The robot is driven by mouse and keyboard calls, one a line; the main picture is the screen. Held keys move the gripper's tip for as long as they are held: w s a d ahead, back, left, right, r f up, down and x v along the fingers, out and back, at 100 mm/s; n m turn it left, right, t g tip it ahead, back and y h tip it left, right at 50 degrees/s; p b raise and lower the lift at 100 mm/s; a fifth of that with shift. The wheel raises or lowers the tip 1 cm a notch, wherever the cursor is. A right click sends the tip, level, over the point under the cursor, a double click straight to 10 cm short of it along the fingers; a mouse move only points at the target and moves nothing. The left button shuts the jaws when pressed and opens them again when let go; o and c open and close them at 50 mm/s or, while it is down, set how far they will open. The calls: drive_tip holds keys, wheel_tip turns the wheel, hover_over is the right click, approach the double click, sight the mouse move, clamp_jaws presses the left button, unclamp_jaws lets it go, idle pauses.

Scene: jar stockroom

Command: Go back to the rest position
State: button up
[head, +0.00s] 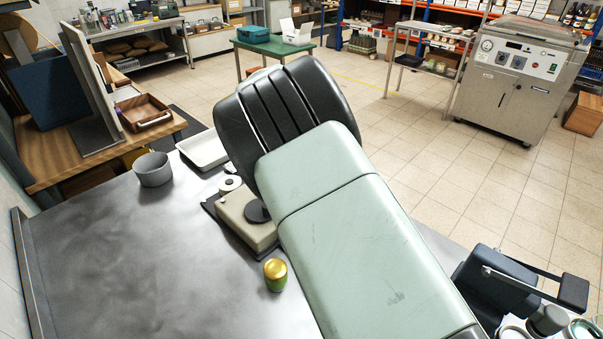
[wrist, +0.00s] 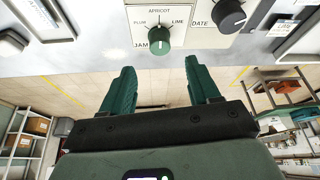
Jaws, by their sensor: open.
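My gripper (wrist: 160,64) shows in the wrist view with its two green fingers spread apart and nothing between them. Beyond the fingertips is a pale panel with a green knob (wrist: 159,38), ringed by the labels PLUM, APRICOT, LIME and JAM. A dark knob (wrist: 229,16) marked DATE is to its right. The fingers appear apart from both knobs. In the head view my arm stretches up across the middle of the picture, and its gripper end is hidden behind it.
The metal table (head: 130,255) holds a grey pot (head: 153,169), a white tray (head: 203,150), a beige device (head: 246,222) and a gold-topped green jar (head: 275,275) close to my arm. A steel cabinet machine (head: 513,90) stands at the back right. Tiled floor between is open.

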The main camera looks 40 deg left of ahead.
drive_tip(key=shift+v, duration=1)
drive_tip(key=w+d+r+m, duration=0.2)
drive_tip(key=w+d+r, duration=0.6)
drive_tip(key=d+r, duration=0.45)
drive_tip(key=d+r+g, duration=0.1)
drive_tip(key=d+r, duration=0.5)
drive_tip(key=d, duration=0.5)
drive_tip(key=d+r, duration=0.6)
drive_tip(key=d, duration=0.5)
drive_tip(key=s+d+r+t, duration=0.1)
drive_tip(key=s+d+r, duration=0.1)
drive_tip(key=s+d, duration=0.5)
drive_tip(key=s+d+r, duration=0.3)
drive_tip(key=s+d, duration=0.2)
drive_tip(key=d, duration=0.4)
drive_tip(key=s+d+f, duration=0.1)
drive_tip(key=s+d, duration=0.2)
drive_tip(key=s, duration=0.3)
drive_tip(key=s+d+f+t, duration=0.1)
drive_tip(key=s+d+f, duration=0.1)
drive_tip(key=s+d, duration=0.2)
drive_tip(key=shift+s+f+h, duration=0.15)
drive_tip(key=shift+s+h, duration=0.25)
drive_tip(key=shift+s, duration=0.65)
